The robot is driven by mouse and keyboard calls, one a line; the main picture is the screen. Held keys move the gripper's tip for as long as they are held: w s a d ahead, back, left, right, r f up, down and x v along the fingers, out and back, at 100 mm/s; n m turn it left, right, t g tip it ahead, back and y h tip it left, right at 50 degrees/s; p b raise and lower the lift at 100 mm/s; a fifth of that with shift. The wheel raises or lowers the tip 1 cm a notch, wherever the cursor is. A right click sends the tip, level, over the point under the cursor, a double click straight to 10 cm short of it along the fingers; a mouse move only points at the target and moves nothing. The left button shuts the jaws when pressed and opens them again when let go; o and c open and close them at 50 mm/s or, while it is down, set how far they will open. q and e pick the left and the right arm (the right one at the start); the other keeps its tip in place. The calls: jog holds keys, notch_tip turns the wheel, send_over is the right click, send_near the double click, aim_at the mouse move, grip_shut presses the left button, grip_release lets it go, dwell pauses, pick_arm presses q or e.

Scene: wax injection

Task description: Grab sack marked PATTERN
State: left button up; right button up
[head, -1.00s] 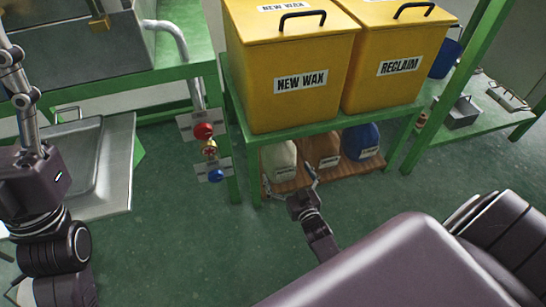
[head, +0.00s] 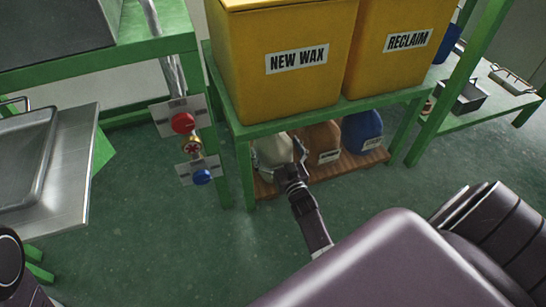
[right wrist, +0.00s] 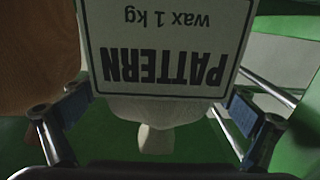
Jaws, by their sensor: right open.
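The sack marked PATTERN is the off-white one (head: 271,150), standing at the left end of a wooden board under the yellow bins. Its label, reading PATTERN and wax 1 kg upside down, fills the upper middle of the right wrist view (right wrist: 165,45). My right gripper (head: 285,164) is open in front of this sack. In the right wrist view, its two fingers stand apart to the left and right of the sack (right wrist: 155,108). I cannot tell whether they touch it. My left gripper is out of view.
A brown sack (head: 323,140) stands just right of the white one, then a blue sack (head: 362,132), all on the board (head: 340,168). The green shelf frame (head: 245,172) and yellow bins (head: 296,90) overhang them. Valves (head: 192,147) hang at left. Floor in front is clear.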

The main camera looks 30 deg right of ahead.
jog(key=shift+w+d, duration=0.2)
jog(key=shift+w, duration=0.5)
jog(key=shift+c, duration=0.3)
jog(key=c, duration=1.8)
jog(key=shift+w+r, duration=0.1)
jog(key=shift+r, duration=0.15)
jog(key=shift+c, duration=0.2)
